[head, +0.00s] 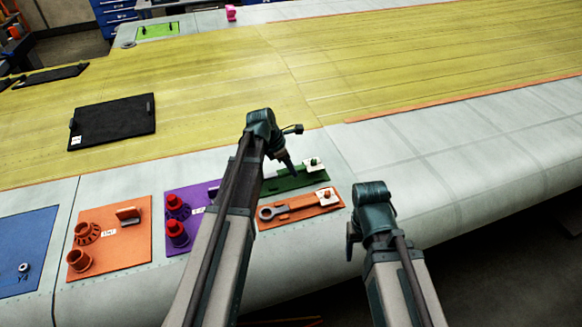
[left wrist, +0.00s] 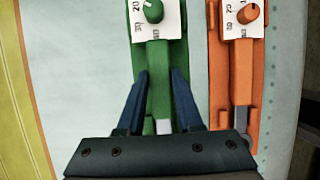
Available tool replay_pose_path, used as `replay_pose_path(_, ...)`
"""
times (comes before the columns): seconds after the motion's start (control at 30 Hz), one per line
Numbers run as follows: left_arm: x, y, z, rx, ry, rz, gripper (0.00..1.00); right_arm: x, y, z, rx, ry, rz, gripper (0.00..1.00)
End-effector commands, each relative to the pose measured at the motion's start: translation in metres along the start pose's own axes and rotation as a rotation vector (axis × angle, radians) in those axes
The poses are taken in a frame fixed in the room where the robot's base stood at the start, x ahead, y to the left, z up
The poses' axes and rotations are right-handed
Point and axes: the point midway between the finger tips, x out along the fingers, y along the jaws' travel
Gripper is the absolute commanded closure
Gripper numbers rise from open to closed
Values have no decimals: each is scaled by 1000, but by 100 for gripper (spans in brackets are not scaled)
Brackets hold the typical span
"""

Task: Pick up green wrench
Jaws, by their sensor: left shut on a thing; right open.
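The green wrench (left wrist: 159,57) lies along its green holder (left wrist: 136,56) in the left wrist view, with a knob and a white numbered dial at its far end. In the head view the green holder (head: 300,179) lies on the grey wing edge, and my arm hides part of the wrench. My left gripper (head: 290,166) is down at the holder. In the left wrist view its fingers (left wrist: 159,82) are on both sides of the wrench's handle, shut on it. My right gripper (head: 350,243) is open and empty, to the right of the orange holder.
An orange wrench (head: 286,208) lies in an orange holder (head: 322,208) close beside the green one. A purple mat (head: 178,197) with red-topped parts, an orange mat (head: 128,240) and a blue mat (head: 25,240) lie to the left. The grey wing skin to the right is clear.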

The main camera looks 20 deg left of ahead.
Motion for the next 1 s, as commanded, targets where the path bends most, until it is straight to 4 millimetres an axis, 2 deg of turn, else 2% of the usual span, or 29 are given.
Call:
replay_pose_path(0.03,-12,0,5,0,-1,0,100,-13,1,1,1,0,0,34)
replay_pose_path(0.07,-16,0,7,0,-1,0,100,-17,2,1,2,0,-1,34)
replay_pose_path(0.13,-17,-12,-8,-3,-1,0,100,-12,1,1,3,0,-1,34)
replay_pose_path(0.6,-59,-76,-85,-3,-1,2,100,-22,2,1,2,-1,-1,34)
replay_pose_path(0.8,-69,-90,-103,-1,-1,1,100,-24,2,2,2,-1,-1,34)
replay_pose_path(1.0,-72,-95,-109,-1,-1,0,100,-25,2,2,1,-1,-1,34)
